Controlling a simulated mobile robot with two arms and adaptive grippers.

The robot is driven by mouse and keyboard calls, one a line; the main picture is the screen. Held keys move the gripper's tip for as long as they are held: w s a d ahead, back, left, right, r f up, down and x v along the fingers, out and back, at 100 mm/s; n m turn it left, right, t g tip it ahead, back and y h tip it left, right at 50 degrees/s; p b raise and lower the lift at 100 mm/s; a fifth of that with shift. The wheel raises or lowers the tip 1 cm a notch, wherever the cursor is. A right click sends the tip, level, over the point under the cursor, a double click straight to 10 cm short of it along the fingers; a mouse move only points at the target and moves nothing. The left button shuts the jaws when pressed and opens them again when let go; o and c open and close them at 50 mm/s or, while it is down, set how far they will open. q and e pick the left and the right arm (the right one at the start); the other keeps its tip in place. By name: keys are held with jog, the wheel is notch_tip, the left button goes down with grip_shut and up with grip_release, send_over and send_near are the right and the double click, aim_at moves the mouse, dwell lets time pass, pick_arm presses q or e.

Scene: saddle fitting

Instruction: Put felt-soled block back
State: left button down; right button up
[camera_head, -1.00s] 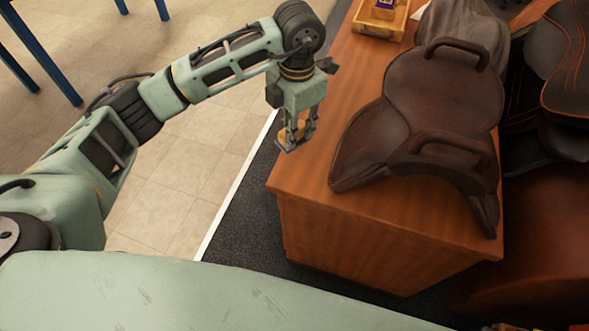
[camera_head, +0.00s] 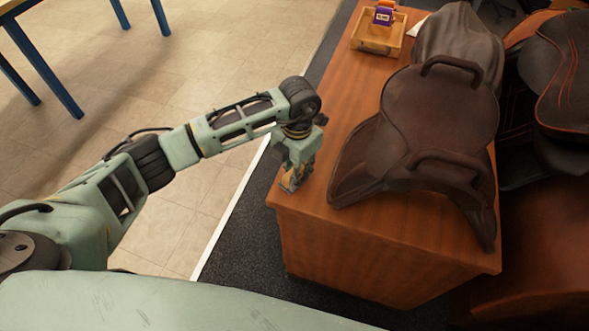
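My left gripper (camera_head: 291,186) points down at the near left corner of the wooden table, close to its left edge. Its fingers are around a small tan block (camera_head: 290,181), which is mostly hidden by them. I cannot tell whether a felt sole is on the block, or whether it touches the tabletop. A wooden tray (camera_head: 375,48) sits at the far end of the table, with a purple and orange item (camera_head: 383,16) at its back. My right gripper is not in view.
A dark brown saddle (camera_head: 430,125) with two handles fills the middle of the table (camera_head: 345,235), right of my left gripper. A grey-brown covered form (camera_head: 460,40) stands behind it. More dark saddlery (camera_head: 562,75) is at the right. Tiled floor lies left.

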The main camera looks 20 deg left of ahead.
pick_arm(q)
jog(key=shift+f, duration=0.2)
jog(key=c, duration=1.5)
grip_release()
jog(key=shift+r, duration=0.1)
jog(key=shift+r, duration=0.2)
jog(key=r+b, duration=0.1)
jog(key=r, duration=0.5)
jog(key=r+b, duration=0.1)
jog(key=r, duration=0.5)
jog(key=shift+w+d, duration=0.15)
jog(key=shift+w, duration=0.05)
